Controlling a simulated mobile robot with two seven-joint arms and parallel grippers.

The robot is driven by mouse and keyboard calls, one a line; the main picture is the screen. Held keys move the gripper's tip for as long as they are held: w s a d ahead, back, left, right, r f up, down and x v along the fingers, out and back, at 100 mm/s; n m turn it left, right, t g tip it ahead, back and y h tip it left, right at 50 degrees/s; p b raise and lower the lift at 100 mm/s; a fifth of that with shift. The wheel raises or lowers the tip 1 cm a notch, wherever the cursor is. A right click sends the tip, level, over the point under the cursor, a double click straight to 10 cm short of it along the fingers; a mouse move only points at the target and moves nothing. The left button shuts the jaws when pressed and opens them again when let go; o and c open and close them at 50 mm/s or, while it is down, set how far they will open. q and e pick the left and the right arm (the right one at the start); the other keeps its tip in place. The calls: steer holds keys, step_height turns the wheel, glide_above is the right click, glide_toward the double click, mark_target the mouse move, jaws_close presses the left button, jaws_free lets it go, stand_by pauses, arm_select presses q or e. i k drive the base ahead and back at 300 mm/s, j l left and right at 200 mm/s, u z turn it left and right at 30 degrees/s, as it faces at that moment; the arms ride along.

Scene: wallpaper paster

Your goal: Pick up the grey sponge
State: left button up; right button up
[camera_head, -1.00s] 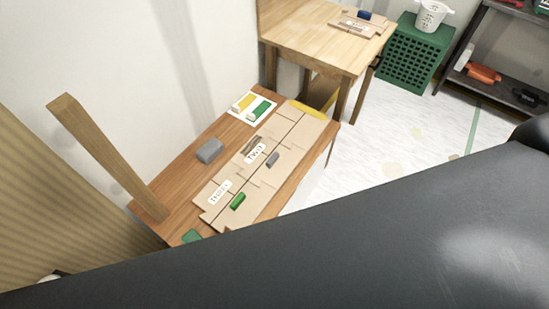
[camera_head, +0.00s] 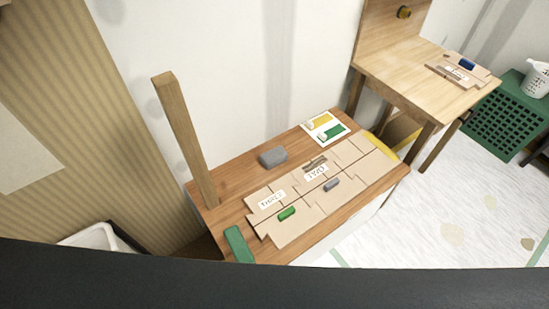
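A grey sponge-like block (camera_head: 273,157) lies on the bare wood near the back edge of the low wooden table (camera_head: 240,184), close to the wall. A smaller grey piece (camera_head: 331,184) lies on the cardboard panels (camera_head: 350,152) on the same table. I cannot tell for sure which of the two is the sponge; the larger block looks more like one. Neither of my grippers shows in the head view. A dark part of my own body covers the bottom of the view.
A wooden post (camera_head: 186,140) stands at the table's left end. A green block (camera_head: 238,244) lies at the front left corner, and a small green piece (camera_head: 287,214) on the panels. A second wooden table (camera_head: 425,75) and a green crate (camera_head: 507,115) stand right. Pale floor (camera_head: 430,215) is open.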

mark_target(272, 158)
steer(key=i+l+u, duration=0.2)
steer(key=l+u, duration=0.2)
steer(key=l, duration=0.95)
steer(key=l+u, duration=0.35)
steer(key=l, duration=1.05)
